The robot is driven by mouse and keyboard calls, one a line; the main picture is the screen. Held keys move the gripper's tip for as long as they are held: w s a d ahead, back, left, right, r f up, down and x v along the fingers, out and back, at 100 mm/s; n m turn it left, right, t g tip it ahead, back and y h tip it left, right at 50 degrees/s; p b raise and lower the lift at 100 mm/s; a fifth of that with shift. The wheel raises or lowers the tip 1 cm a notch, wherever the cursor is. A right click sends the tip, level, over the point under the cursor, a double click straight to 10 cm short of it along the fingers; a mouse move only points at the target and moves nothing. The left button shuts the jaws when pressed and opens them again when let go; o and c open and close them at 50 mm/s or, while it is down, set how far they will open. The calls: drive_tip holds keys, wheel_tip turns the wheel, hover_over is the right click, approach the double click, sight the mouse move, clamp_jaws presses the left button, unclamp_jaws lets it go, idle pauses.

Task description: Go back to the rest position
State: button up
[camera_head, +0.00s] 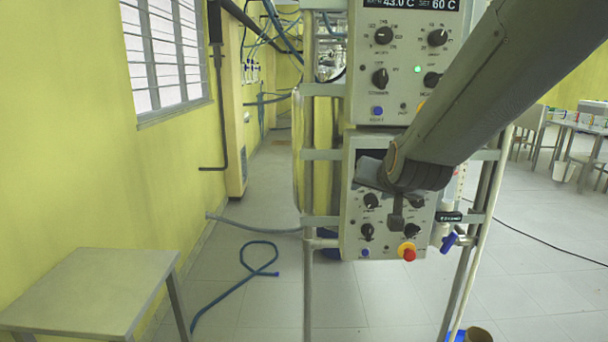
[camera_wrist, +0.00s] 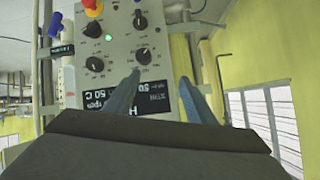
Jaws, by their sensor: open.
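My gripper (camera_head: 397,218) is in front of the lower control panel (camera_head: 350,225), with my arm reaching in from the upper right. The arm and gripper hide the top of this panel in the head view. In the wrist view, my gripper (camera_wrist: 159,78) has its two fingers apart with nothing between them. That view is upside down and shows a panel face (camera_wrist: 120,65) with several black knobs, a lit green lamp and a dark display. I cannot tell whether the fingers touch the panel.
An upper control panel (camera_head: 405,60) sits above on the metal frame (camera_head: 308,180). A red button (camera_head: 408,252) and blue valve handle (camera_head: 449,242) stick out below. A small table (camera_head: 95,285) stands left. A blue hose (camera_head: 245,272) lies on the floor.

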drive_tip(key=s+d+f+n+g, duration=0.1)
drive_tip(key=s+f+g, duration=0.4)
drive_tip(key=s+f, duration=0.4)
drive_tip(key=s+d+f+n+g, duration=0.2)
drive_tip(key=s+f+g, duration=0.4)
drive_tip(key=s+f, duration=0.4)
drive_tip(key=s, duration=0.5)
drive_tip(key=shift+s+d, duration=0.25)
drive_tip(key=shift+s, duration=0.1)
drive_tip(key=shift+w+r, duration=0.1)
